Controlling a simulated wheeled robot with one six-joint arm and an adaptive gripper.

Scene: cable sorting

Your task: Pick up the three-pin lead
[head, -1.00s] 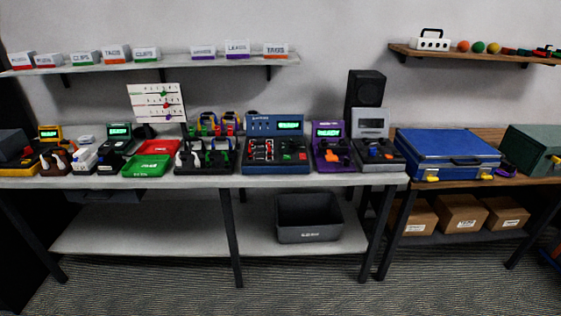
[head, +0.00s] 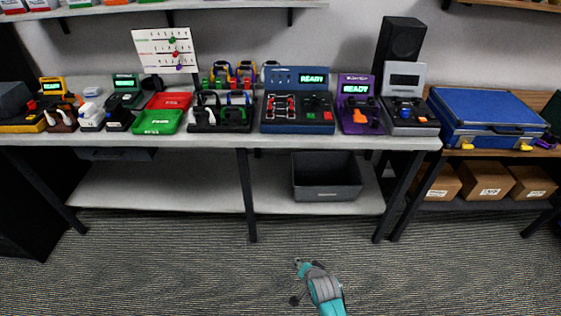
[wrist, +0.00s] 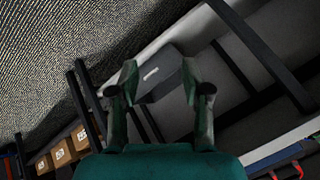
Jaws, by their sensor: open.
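I cannot make out which item is the three-pin lead. Several coiled leads (head: 236,116) with dark, green and blue parts sit in a black rack (head: 205,127) on the workbench. More yellow and blue coils (head: 222,70) stand behind them. My gripper (wrist: 161,84) is open and empty in the wrist view, its two dark green fingers apart. It is away from the bench top, with the lower shelf and bin beyond it.
The workbench (head: 220,147) also holds a red tray (head: 170,100), a green tray (head: 158,122), a blue tester (head: 298,127) and a purple tester (head: 358,115). A dark bin (head: 327,190) stands on the lower shelf. A blue case (head: 487,110) lies right. The carpet in front is clear.

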